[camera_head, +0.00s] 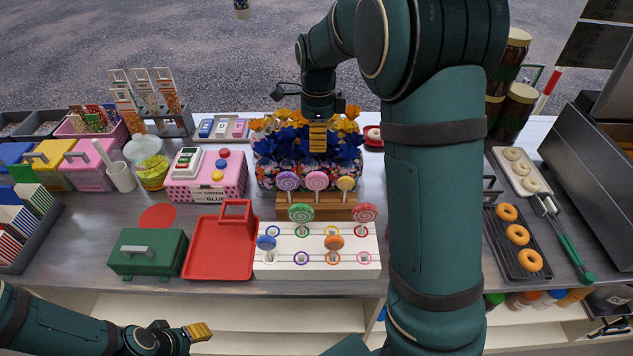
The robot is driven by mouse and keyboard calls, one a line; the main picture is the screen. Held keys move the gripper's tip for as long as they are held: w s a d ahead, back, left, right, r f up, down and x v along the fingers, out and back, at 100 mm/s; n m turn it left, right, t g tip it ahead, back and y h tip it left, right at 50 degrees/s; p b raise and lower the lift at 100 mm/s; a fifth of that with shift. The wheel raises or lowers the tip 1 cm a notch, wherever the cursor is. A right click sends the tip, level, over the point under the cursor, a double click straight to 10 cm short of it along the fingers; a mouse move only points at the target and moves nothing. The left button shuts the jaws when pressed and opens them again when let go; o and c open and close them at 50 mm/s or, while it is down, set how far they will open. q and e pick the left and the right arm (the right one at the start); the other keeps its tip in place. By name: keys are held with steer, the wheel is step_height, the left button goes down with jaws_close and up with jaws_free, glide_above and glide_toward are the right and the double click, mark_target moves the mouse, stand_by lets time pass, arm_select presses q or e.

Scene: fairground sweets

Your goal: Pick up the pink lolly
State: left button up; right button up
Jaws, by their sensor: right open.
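The pink lolly (317,180) stands upright in the wooden rack (330,208), between a purple swirl lolly (287,181) and a yellow lolly (346,184). My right gripper (318,138) is open, behind and above the pink lolly in the picture, over the blue and orange wrapped sweets. It appears apart from the lolly and holds nothing that I can see. My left gripper (198,331) is low at the left, in front of the counter's front edge, far from the lollies. Its finger opening cannot be made out.
A white stand (317,268) in front holds green, red-pink, blue and orange lollies. A red tray (215,262) and green box (147,250) lie left of it. A patterned bin (265,172) stands behind the wooden rack. My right arm hides the counter to the right.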

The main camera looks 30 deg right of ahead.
steer(key=b, duration=0.2)
glide_above(317, 187)
steer(key=w, duration=0.1)
steer(key=f, duration=0.6)
steer(key=d+f, duration=0.1)
steer(key=f, duration=0.2)
steer(key=shift+f, duration=0.15)
steer(key=shift+s+a+f+b, duration=0.1)
steer(key=shift+f+b, duration=0.1)
steer(key=shift+f, duration=0.7)
steer(key=shift+w+a+f+b, duration=0.1)
steer(key=shift+f+b, duration=0.05)
steer(key=shift+f, duration=0.75)
steer(key=shift+s+a+f+b, duration=0.1)
steer(key=shift+f+b, duration=0.1)
steer(key=shift+f, duration=0.7)
jaws_close()
